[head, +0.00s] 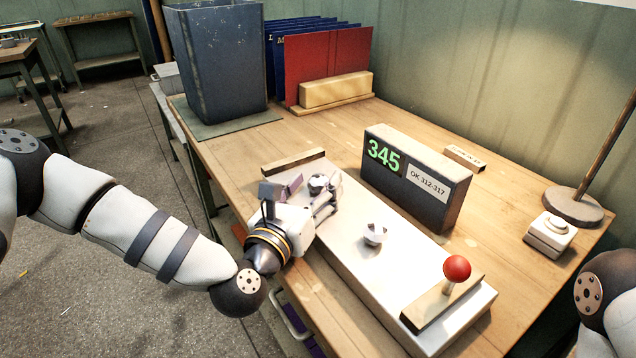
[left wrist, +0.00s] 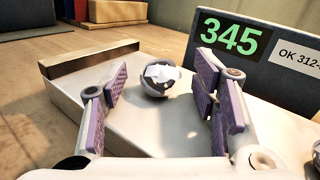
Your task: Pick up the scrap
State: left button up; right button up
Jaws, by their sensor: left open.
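A small crumpled silver-white ball (head: 318,183), which looks like scrap, sits near the far end of the pale feeder board (head: 345,262). My left gripper (head: 310,194) is open just in front of it. In the left wrist view the ball (left wrist: 160,78) shows in the gap between the two purple-padded fingers, slightly beyond their tips, and no finger appears to touch it. A second crumpled ball (head: 375,234) lies nearer the middle of the board; part of it shows at the right edge of the left wrist view. My right gripper is out of view.
A display box (head: 447,190) reading 345 and OK 312-317 stands right beside the board. A red-knobbed lever (head: 457,268) is at its near end and a wooden strip (head: 293,161) at its far end. A blue bin (head: 222,65) and red folder (head: 330,62) stand behind.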

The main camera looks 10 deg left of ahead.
pick_arm(q)
jog(key=c, duration=0.8)
jog(key=shift+r, duration=0.1)
jog(key=r, duration=0.4)
jog(key=shift+s+a+r+p, duration=0.1)
jog(key=shift+a+p, duration=0.2)
jog(key=shift+a, duration=0.05)
jog(key=s+a+r+p, duration=0.1)
jog(key=s+a+r, duration=0.5)
jog(key=a, duration=0.5)
notch_tip(320, 180, up, 3)
jog(key=shift+s+a+f+p, duration=0.15)
jog(key=shift+a+f+p, duration=0.05)
jog(key=shift+a+p, duration=0.15)
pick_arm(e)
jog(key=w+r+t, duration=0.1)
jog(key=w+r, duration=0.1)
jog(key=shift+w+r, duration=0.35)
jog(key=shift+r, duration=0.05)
